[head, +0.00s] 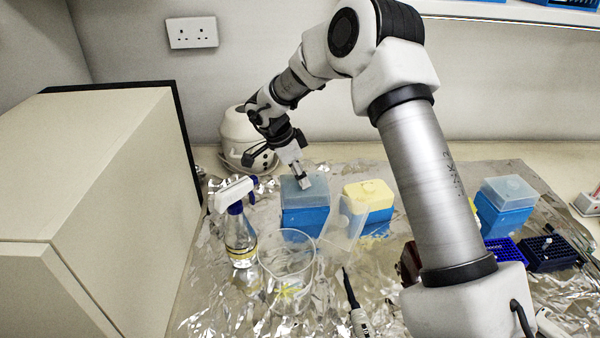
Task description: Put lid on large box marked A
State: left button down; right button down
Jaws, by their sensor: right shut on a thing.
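A large blue box (304,219) stands on the foil, left of the middle. A translucent grey-blue lid (291,196) is on top of it or just above it; I cannot tell whether it is fully seated. My right gripper (304,181) reaches down from above and is shut on the lid near its middle. No letter A is readable on any box. Another blue box (505,222) with a clear lid (509,189) stands at the right. My left gripper is out of view.
A spray bottle (240,240) and a glass beaker (287,275) stand close in front of the box. A yellow-lidded box (368,199) is to its right. A pipette (355,310), dark racks (546,254) and a large cream cabinet (100,180) are also around.

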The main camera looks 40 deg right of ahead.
jog(key=c, duration=0.7)
grip_release()
jog(key=shift+c, duration=0.2)
jog(key=v, duration=1.2)
